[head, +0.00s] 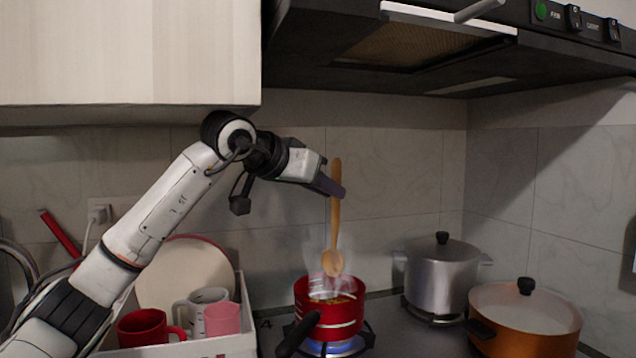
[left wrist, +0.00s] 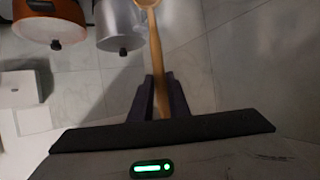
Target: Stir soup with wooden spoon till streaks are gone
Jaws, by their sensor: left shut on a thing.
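My left gripper (head: 331,187) is shut on the upper part of the wooden spoon (head: 335,225). The spoon hangs nearly upright with its bowl end down, just above the red pot. In the left wrist view the spoon's handle (left wrist: 158,60) runs between the fingers of the gripper (left wrist: 160,95). The red pot (head: 328,318) stands on a lit burner with a blue flame. Steam rises from it around the spoon's bowl. A little of the soup (head: 330,299) shows inside the rim, yellowish with darker bits; streaks cannot be made out. My right gripper is not in view.
A lidded silver pot (head: 441,280) and a lidded orange pot (head: 527,325) stand to the right. A white rack (head: 245,318) with mugs and a plate is at the left. The cabinet (head: 130,55) and range hood (head: 420,50) hang above.

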